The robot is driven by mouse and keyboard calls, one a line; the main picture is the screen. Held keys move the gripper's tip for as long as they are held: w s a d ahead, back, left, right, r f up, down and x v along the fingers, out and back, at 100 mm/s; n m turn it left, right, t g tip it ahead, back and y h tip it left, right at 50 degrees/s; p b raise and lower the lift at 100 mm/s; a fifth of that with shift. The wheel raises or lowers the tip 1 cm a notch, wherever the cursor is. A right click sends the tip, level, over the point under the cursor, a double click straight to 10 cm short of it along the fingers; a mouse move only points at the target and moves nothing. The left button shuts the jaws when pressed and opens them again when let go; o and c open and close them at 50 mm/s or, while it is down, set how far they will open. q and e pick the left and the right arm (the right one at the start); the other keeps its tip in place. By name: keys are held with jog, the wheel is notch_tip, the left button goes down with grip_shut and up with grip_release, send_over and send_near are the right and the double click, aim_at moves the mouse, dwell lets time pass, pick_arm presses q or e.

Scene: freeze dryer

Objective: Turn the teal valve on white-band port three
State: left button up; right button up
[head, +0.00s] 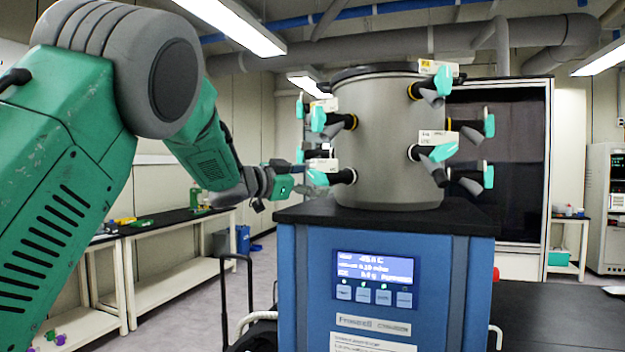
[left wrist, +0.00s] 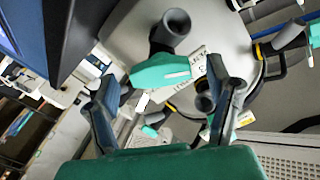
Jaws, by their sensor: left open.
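The grey freeze-dryer drum (head: 388,140) carries several ports with teal valves and white labels too small to read. I cannot tell which port is white-band port three. My left gripper (head: 300,181) is open at the drum's lower left port, close to its teal valve (head: 322,178). In the left wrist view, a teal valve (left wrist: 160,72) with a dark grey spout lies ahead, between the spread fingers of my left gripper (left wrist: 162,80). The picture does not show clear contact. My right gripper is not in view.
More teal valves sit at the upper left (head: 318,118), upper right (head: 443,80) and lower right (head: 440,152) of the drum. The drum stands on a blue cabinet (head: 300,270) with a lit display (head: 374,270). Benches (head: 150,228) stand at left; open floor lies between.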

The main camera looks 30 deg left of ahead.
pick_arm(q)
jog(key=shift+w+d+r, duration=0.15)
jog(key=shift+w+d, duration=0.3)
jog(key=shift+d, duration=0.25)
jog(key=shift+a, duration=0.85)
jog(key=c, duration=1.2)
jog(key=shift+o, duration=0.2)
jog(key=shift+d, duration=0.3)
jog(key=shift+a+m+b, duration=0.1)
jog(key=shift+m+b, duration=0.25)
jog(key=shift+m, duration=0.55)
jog(key=m+b, duration=0.2)
jog(key=m, duration=0.2)
jog(key=shift+f, duration=0.2)
jog(key=m+b, duration=0.3)
jog(key=m, duration=0.2)
jog(key=shift+f+m, duration=0.15)
jog(key=shift+m, duration=0.15)
jog(key=shift+b, duration=0.3)
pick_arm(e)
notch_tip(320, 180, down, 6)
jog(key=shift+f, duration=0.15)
pick_arm(q)
jog(key=shift+w+f+m, duration=0.1)
jog(key=shift+f+m, duration=0.05)
jog(key=shift+m, duration=0.15)
